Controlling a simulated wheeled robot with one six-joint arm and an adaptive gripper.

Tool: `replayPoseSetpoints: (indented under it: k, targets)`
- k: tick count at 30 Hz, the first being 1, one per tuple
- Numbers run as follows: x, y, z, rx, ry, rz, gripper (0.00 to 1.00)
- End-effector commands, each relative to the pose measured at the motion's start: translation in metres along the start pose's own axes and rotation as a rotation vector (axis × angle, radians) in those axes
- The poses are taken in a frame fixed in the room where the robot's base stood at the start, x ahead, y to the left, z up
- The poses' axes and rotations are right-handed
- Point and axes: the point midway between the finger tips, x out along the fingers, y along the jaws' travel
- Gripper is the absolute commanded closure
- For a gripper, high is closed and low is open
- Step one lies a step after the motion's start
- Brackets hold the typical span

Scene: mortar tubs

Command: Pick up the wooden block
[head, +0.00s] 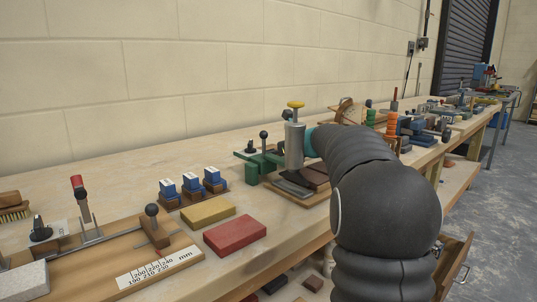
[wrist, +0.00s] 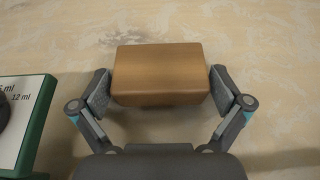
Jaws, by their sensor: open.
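The wooden block (wrist: 157,70) is brown and box-shaped. In the wrist view it lies on the pale bench top between the two fingers. My gripper (wrist: 160,92) is open, with one finger at the left end of the block and one at the right end. The fingers are very near or touching the ends; I cannot tell which. In the head view my dark arm reaches over the bench, and I cannot make out the block or the fingers there.
In the wrist view a green-edged piece with a white ml label (wrist: 22,115) stands left of my gripper. In the head view a yellow block (head: 208,212), a red block (head: 235,236) and a wooden ruler board (head: 165,262) lie left of my arm. A wall stands behind.

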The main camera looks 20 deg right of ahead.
Motion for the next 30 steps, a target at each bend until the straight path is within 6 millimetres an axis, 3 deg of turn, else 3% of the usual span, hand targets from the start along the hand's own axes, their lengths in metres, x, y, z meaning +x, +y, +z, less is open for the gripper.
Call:
replayPoseSetpoints:
  k: [3, 9, 11, 12, 23, 30]
  targets:
    - [0.0, 0.0, 0.0, 0.0, 0.0, 0.0, 0.0]
    - [-0.001, 0.0, 0.0, 0.0, 0.0, 0.0, 0.5]
    - [-0.001, 0.0, 0.0, 0.0, 0.0, 0.0, 0.5]
    - [-0.001, 0.0, 0.0, 0.0, 0.0, 0.0, 0.56]
    - [-0.004, 0.0, 0.009, -0.003, -0.001, 0.0, 0.56]
    - [-0.021, -0.002, 0.044, -0.003, -0.003, -0.002, 0.56]
